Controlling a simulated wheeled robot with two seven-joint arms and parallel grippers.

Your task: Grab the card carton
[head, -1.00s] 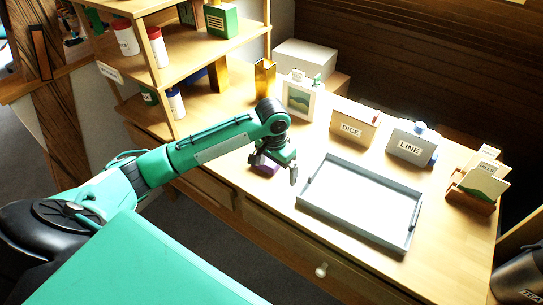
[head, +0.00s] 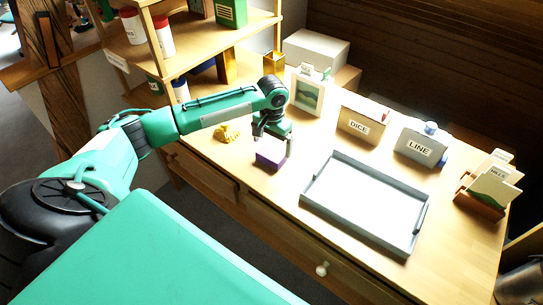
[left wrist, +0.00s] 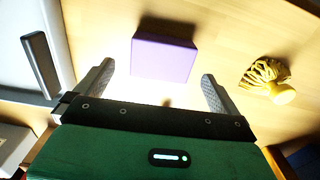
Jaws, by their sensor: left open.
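The card carton appears to be the small purple box (head: 270,159) on the table, left of the grey tray. No label on it can be read. My left gripper (head: 272,141) is just above it, pointing down, with its fingers apart. In the left wrist view the purple box (left wrist: 165,53) lies ahead of the open jaws (left wrist: 157,82), roughly centred between the fingertips. I cannot tell whether a finger touches it. My right gripper is not in view.
A yellow bundle (head: 229,133) lies left of the purple box. The shallow grey tray (head: 361,205) is to the right, empty. Behind stand a DICE box (head: 361,124), a LINE box (head: 420,147) and a picture card (head: 308,94). A shelf (head: 185,55) rises at the left.

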